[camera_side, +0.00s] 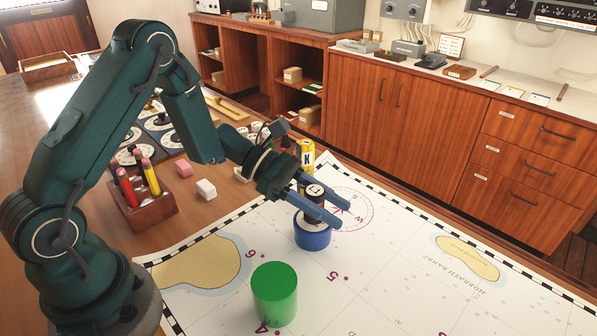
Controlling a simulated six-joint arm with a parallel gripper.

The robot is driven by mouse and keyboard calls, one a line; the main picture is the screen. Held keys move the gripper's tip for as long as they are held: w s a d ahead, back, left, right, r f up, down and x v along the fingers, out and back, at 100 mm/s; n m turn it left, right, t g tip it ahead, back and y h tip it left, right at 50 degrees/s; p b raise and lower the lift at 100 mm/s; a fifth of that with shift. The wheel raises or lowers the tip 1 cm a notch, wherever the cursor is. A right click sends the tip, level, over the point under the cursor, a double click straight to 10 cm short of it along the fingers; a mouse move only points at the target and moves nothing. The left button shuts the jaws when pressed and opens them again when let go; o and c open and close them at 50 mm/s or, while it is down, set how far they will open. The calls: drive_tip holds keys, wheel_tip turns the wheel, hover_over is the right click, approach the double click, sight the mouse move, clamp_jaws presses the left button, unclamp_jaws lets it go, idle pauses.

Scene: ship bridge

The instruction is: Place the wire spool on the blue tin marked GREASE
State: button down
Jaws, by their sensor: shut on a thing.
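My gripper (343,216) is shut on a small dark cylinder with a pale, marked top, apparently the wire spool (314,191). The fingers reach in from the left on either side of it and hide part of its body. No GREASE lettering can be read on the blue tin from this side.
A green cylinder (275,293) stands in front of the blue tin. A yellow can (307,153) marked K stands behind the gripper. The chart (400,285) is clear at right.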

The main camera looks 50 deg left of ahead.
drive_tip(key=shift+f, duration=0.15)
drive_tip(key=shift+f, duration=0.1)
drive_tip(key=shift+c, duration=2.1)
unclamp_jaws()
